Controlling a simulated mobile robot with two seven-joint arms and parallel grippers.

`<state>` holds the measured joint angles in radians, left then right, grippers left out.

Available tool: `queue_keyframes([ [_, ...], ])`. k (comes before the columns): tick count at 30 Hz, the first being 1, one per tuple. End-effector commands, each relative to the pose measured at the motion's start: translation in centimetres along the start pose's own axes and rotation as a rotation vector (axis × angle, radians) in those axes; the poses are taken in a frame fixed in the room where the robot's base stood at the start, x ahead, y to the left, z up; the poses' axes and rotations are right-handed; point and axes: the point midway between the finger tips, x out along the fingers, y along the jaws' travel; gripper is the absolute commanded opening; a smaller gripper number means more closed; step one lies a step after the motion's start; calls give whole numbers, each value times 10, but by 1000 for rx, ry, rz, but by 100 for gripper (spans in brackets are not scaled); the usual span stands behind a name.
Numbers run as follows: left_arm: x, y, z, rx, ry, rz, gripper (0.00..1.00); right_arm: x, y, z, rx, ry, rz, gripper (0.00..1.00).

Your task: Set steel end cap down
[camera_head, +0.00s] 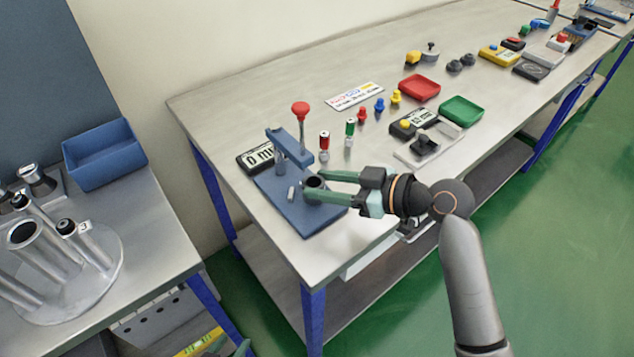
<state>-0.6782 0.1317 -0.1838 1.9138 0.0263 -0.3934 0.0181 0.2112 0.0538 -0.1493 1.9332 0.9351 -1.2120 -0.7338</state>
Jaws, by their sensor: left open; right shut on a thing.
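My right gripper (316,187) reaches in from the right over the blue base plate (298,213) of a small press. Its two green fingers are closed on either side of a short, dark round piece (314,182), which I take to be the steel end cap. The fingers hide part of its sides. I cannot tell whether its underside touches the plate. A small grey block (291,193) is just left of it on the plate. The press arm (290,146) with a red knob (300,109) rises behind. My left gripper is not in view.
A digital display (257,159) stands behind the press. Red (420,88) and green (462,110) trays lie further along the bench. Metal tubes (40,255) and a blue bin (104,155) are on the left table.

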Motion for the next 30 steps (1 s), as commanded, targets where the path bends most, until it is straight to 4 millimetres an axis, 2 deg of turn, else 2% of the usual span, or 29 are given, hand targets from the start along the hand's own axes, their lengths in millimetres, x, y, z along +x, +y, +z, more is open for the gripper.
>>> queue_keyframes([
  [1, -2, 0, -2, 0, -1, 0, 50, 9, -1, -8, 2, 8, -3, 0],
  [3, -3, 0, -2, 0, -2, 0, 50, 18, -1, -9, 3, 5, -3, 0],
  [6, -2, 0, -2, 0, -2, 0, 50, 20, -1, 5, 4, 2, -2, 0],
  [16, -2, 0, 0, -1, -3, 0, 50, 21, 0, 9, 0, 3, 0, 0],
  [17, -2, 0, -1, -1, -3, 0, 50, 21, 0, 9, 1, 0, -1, 51],
  [24, -2, 0, -1, -1, -3, 0, 50, 21, 0, 9, 1, 0, -1, 78],
  [30, -2, 0, -1, -1, -2, 0, 50, 20, 0, 9, 1, 0, -1, 78],
])
